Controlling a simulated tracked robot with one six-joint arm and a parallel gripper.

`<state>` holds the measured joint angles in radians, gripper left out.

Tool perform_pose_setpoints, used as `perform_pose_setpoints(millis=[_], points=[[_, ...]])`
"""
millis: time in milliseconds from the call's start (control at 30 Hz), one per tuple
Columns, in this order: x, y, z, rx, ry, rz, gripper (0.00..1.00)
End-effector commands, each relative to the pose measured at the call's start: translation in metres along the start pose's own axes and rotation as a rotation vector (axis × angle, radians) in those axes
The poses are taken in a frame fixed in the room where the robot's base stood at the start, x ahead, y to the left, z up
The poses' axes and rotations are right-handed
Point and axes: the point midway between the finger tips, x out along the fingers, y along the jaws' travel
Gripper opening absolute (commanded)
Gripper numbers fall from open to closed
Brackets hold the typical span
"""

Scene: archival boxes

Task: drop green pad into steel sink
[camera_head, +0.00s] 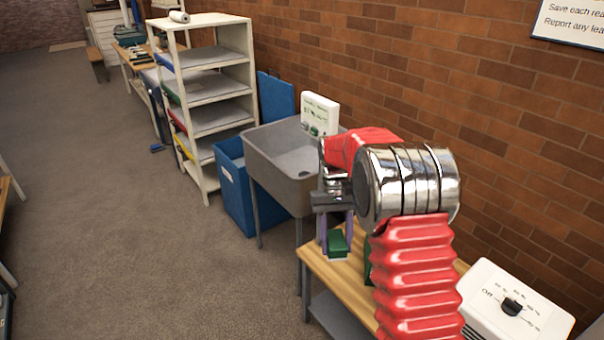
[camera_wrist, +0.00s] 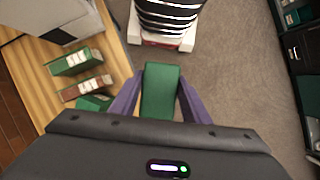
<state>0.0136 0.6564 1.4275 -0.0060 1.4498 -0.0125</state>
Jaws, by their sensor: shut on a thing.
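The green pad (camera_head: 338,245) is held between the purple fingers of my gripper (camera_head: 336,232). In the wrist view the green pad (camera_wrist: 161,88) stands out between the two fingers of my gripper (camera_wrist: 159,100). In the head view the pad shows against the wooden table's near-left corner; it seems held above it, but the gap is hard to judge. The steel sink (camera_head: 272,180) is a grey basin on legs behind and left of my gripper. Its right end is hidden by my arm. The sink does not show in the wrist view.
A wooden table (camera_head: 320,262) holds a white box with a dial (camera_head: 513,303). Green (camera_wrist: 75,62) and red (camera_wrist: 86,88) boxes lie on it in the wrist view. A blue bin (camera_head: 232,187) and shelf rack (camera_head: 206,103) stand left of the sink.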

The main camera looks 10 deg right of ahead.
Motion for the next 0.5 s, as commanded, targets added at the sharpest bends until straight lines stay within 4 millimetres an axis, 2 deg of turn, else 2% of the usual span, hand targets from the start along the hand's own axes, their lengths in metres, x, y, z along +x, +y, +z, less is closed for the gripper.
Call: perform_pose_setpoints(millis=[267, 500], points=[[0.000, 0.004, 0.000, 0.002, 0.000, -0.001, 0.21], [0.000, 0.049, 0.000, 0.004, 0.001, -0.001, 0.21]])
